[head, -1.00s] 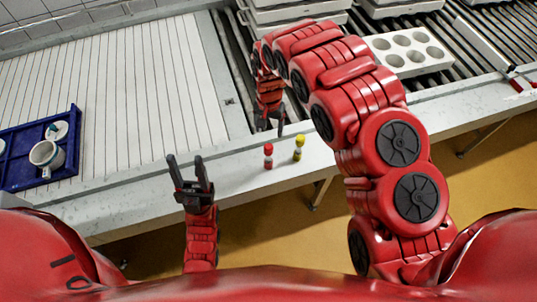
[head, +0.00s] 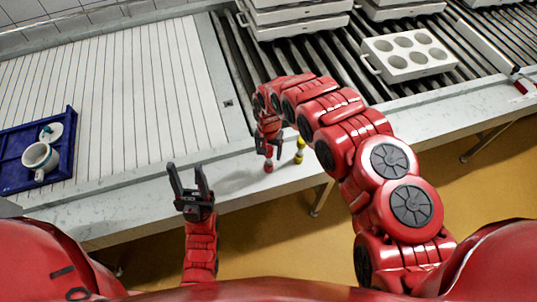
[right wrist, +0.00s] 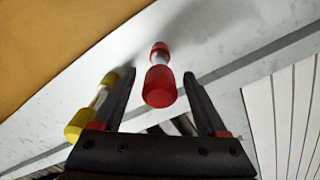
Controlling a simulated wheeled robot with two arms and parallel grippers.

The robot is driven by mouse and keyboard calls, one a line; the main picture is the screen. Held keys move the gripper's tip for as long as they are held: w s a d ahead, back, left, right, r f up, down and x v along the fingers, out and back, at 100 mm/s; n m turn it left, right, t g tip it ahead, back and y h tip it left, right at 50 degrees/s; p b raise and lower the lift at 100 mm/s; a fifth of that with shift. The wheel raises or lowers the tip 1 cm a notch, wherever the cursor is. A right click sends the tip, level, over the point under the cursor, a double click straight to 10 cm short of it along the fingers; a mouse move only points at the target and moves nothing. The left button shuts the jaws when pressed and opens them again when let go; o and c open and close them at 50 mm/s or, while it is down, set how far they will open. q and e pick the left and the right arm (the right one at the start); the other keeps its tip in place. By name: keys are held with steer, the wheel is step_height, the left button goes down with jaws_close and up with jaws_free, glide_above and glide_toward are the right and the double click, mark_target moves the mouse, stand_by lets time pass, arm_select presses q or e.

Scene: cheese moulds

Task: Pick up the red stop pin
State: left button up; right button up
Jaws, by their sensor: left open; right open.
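The red stop pin (head: 268,167) stands on the pale ledge in front of the roller conveyor, partly hidden by my right gripper in the head view. My right gripper (head: 269,154) is open just above it. In the right wrist view the red pin (right wrist: 160,84), with its red ends and pale middle, appears between the two open fingers, with gaps on both sides. My left gripper (head: 186,169) is open and empty, off the ledge's near side to the left.
A yellow pin (head: 299,152) stands close right of the red one; in the right wrist view it shows beside the left finger (right wrist: 84,118). A blue tray (head: 66,160) with a white mug (head: 40,160) lies far left. A white mould block (head: 408,53) sits on the rollers.

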mark_target(269, 159)
steer(key=f, duration=0.1)
steer(key=f+p, duration=0.1)
steer(key=shift+s+a+f, duration=0.15)
steer(key=shift+s+f, duration=0.2)
steer(key=shift+w+f, duration=0.1)
steer(key=shift+f, duration=0.5)
steer(key=shift+c, duration=0.2)
jaws_close()
